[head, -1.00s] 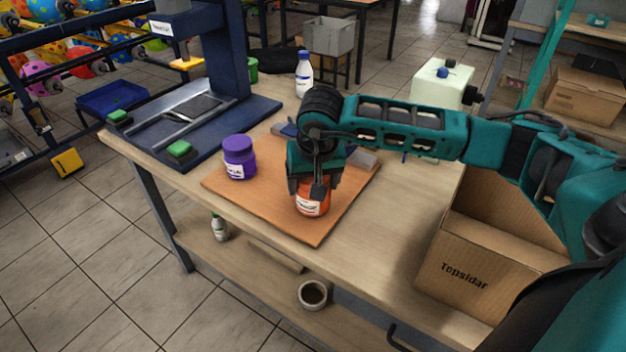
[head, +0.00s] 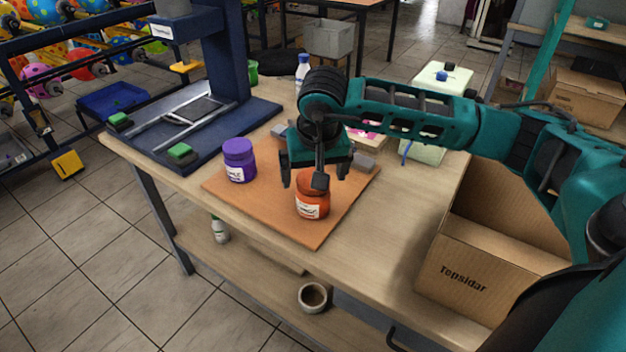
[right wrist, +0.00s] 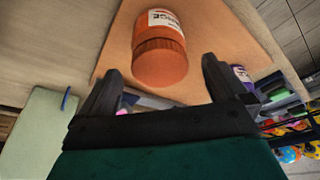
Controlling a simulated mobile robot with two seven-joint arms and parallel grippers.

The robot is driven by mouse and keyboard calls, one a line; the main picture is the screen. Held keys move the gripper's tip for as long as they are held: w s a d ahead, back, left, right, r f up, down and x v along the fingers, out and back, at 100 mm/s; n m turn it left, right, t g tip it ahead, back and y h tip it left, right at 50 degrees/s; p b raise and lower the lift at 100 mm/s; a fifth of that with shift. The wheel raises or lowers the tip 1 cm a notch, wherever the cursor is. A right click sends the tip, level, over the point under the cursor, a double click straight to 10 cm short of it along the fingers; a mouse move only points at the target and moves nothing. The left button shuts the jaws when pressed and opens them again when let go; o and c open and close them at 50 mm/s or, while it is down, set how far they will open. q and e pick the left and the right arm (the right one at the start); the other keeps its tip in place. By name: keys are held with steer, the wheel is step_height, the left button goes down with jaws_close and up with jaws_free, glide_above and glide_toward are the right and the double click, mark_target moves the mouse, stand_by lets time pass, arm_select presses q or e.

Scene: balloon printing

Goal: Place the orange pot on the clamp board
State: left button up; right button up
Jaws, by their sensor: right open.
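The orange pot (head: 313,204) stands upright on the orange-brown clamp board (head: 262,213), near the board's front right edge. It also shows in the right wrist view (right wrist: 160,50), beyond the fingers. My right gripper (head: 303,183) is open and empty, above and behind the pot and apart from it. In the right wrist view its two fingers (right wrist: 160,85) are spread with nothing between them. A purple pot (head: 239,160) stands on the left part of the board. My left gripper is not in view.
A blue printing machine (head: 190,125) stands at the left of the table. A cardboard box (head: 470,262) stands at the right. A white bottle (head: 302,70) and a pale green container (head: 440,85) are at the back.

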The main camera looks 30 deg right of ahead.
steer(key=v, duration=0.8)
steer(key=shift+p, duration=0.3)
steer(key=shift+a+f, duration=0.1)
